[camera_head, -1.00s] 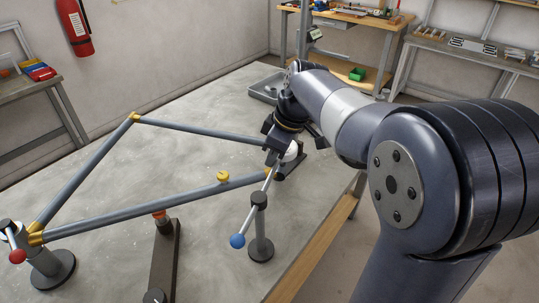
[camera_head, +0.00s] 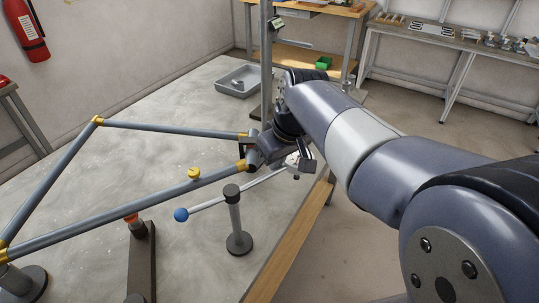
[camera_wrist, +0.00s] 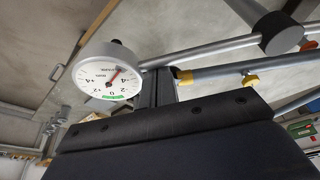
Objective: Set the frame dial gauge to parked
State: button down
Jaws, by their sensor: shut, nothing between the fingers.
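The frame dial gauge shows in the wrist view with a round white face (camera_wrist: 106,79), a numbered scale and a small green strip by the 0. In the head view the gauge (camera_head: 293,160) is partly hidden behind my gripper (camera_head: 258,153). My gripper is shut and empty, close to the gauge and the frame's right corner. In the wrist view its fingers (camera_wrist: 156,88) stand just right of the dial; I cannot tell whether they touch anything.
A grey tube frame (camera_head: 115,210) with yellow corners lies over the table (camera_head: 190,120). A rod with a blue ball (camera_head: 181,214) runs past a dark post (camera_head: 235,220) toward the gauge. A yellow knob (camera_head: 194,174) sits on the frame. A grey tray (camera_head: 246,82) stands at the back.

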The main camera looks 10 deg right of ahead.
jog(key=shift+s+d, duration=0.2)
jog(key=shift+s, duration=0.2)
dwell(0.3)
jog(key=v, duration=1)
jog(key=shift+r+p, duration=0.35)
jog(key=shift+r, duration=0.05)
jog(key=shift+s, duration=0.1)
jog(key=x, duration=1)
jog(key=shift+s+f+b, duration=0.1)
jog(key=shift+f+b, duration=0.25)
jog(key=shift+w+f, duration=0.2)
jog(key=shift+w, duration=0.05)
jog(key=shift+w+a+r, duration=0.1)
jog(key=shift+w, duration=0.05)
